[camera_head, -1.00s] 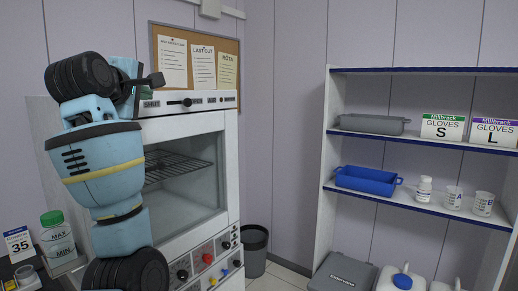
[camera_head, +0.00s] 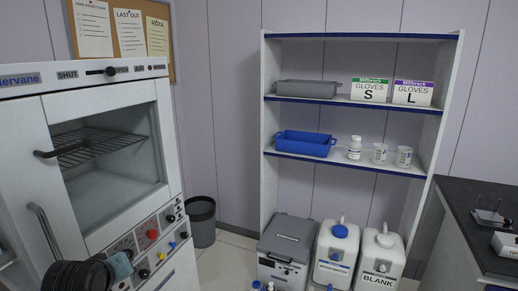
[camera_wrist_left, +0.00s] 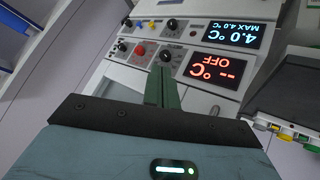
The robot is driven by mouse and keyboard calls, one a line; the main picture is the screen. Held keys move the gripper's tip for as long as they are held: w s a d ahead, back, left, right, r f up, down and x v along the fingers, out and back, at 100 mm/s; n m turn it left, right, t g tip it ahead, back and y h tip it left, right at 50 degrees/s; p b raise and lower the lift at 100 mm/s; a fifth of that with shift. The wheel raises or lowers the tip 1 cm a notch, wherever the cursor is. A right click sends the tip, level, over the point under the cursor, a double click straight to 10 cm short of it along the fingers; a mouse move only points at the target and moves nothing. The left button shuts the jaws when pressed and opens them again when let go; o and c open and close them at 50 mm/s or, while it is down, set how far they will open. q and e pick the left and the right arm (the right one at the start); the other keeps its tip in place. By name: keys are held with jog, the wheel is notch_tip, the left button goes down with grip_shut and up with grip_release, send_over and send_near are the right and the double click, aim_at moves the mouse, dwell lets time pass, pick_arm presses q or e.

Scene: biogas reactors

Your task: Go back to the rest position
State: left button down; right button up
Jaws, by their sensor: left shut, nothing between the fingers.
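My left gripper (camera_wrist_left: 163,88) shows in the left wrist view with its two green fingers together and nothing between them. Its fingertips point towards the control panel of the white cabinet (camera_head: 100,178), which appears upside down there with lit displays (camera_wrist_left: 218,68). Whether the fingertips touch the panel cannot be told. In the head view only a dark and teal part of my left arm shows at the bottom left, in front of the cabinet. My right gripper is in neither view.
A grey bin (camera_head: 202,222) stands right of the cabinet. A white shelf unit (camera_head: 268,120) holds a grey tray (camera_head: 307,89), a blue tray (camera_head: 305,143), glove boxes (camera_head: 369,90) and small vessels. A grey case (camera_head: 288,240) and white canisters (camera_head: 336,252) stand below. A dark bench (camera_head: 480,235) is at right.

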pick_arm(q)
jog(key=s+d+f+m+g+h, duration=0.1)
jog(key=s+d+f+m+g, duration=0.15)
jog(key=s+f, duration=0.6)
jog(key=s+d+f+m+g, duration=0.1)
jog(key=s+d+f+m, duration=0.15)
jog(key=s+f, duration=0.55)
jog(key=s+d+f+m+g+h, duration=0.1)
jog(key=s+d+f+m+g, duration=0.1)
jog(key=s, duration=0.7)
jog(key=s+d+f+m+g, duration=0.2)
jog(key=s+m, duration=0.1)
jog(key=s, duration=0.6)
jog(key=w+d+f+t+h, duration=0.2)
jog(key=w+f+t, duration=0.4)
jog(key=f, duration=0.3)
jog(key=shift+w+d+f+t, duration=0.2)
jog(key=shift+w+d+t, duration=0.05)
jog(key=shift+t, duration=0.6)
